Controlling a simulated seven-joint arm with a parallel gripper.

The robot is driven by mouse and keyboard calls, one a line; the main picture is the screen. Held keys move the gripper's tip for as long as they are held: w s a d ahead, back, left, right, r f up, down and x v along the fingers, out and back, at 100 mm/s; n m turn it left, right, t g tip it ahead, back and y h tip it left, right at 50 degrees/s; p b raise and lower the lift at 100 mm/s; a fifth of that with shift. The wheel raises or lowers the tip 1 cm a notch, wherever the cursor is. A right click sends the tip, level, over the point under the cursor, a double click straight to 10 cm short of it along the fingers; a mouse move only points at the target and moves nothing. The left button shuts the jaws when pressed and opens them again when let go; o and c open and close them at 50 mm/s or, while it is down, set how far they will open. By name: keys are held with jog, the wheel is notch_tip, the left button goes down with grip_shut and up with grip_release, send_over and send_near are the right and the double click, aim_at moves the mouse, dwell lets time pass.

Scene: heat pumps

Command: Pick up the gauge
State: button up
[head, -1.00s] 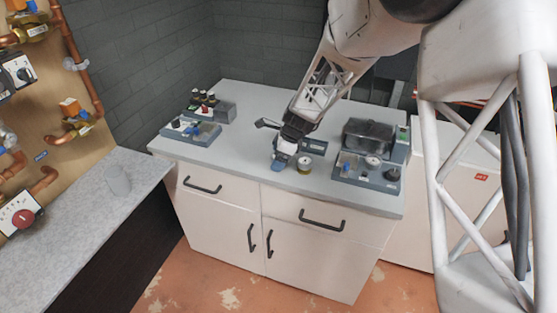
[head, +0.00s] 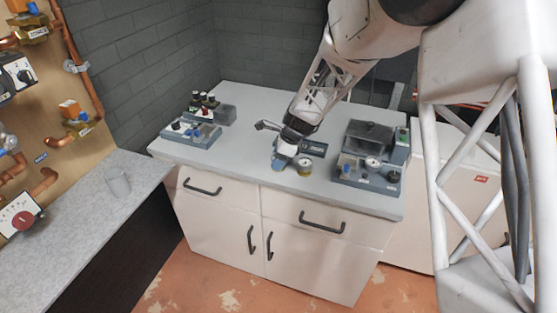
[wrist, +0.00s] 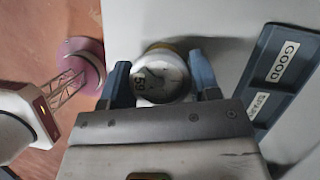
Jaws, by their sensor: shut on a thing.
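The gauge (wrist: 160,76) is a round piece with a white dial face and a brassy rim. In the wrist view it sits between the two blue fingers of my gripper (wrist: 160,80), which is shut on it. In the head view the gauge (head: 305,166) shows at the front part of the grey-white counter, at the right side of my gripper (head: 290,162). The far side of the gauge is hidden in the wrist view. I cannot tell whether it still touches the counter.
A dark blue tray (wrist: 262,82) with a "GOOD" label lies close to the gauge; it also shows behind my gripper in the head view (head: 315,148). A test unit (head: 367,178) stands at the right. Other devices (head: 190,134) stand at the left. The counter's front edge is near.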

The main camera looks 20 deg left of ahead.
jog(key=shift+r, duration=0.15)
jog(key=shift+r, duration=0.5)
jog(key=shift+s+d+r, duration=0.1)
jog(key=shift+s+r, duration=0.05)
jog(key=shift+r, duration=0.45)
jog(key=shift+s+d+r, duration=0.1)
jog(key=shift+r, duration=0.45)
jog(key=s+d+r, duration=0.1)
jog(key=s+d, duration=0.7)
jog(key=s, duration=0.4)
jog(key=shift+s+d+r, duration=0.2)
jog(key=shift+s+d, duration=0.1)
jog(key=shift+s, duration=0.05)
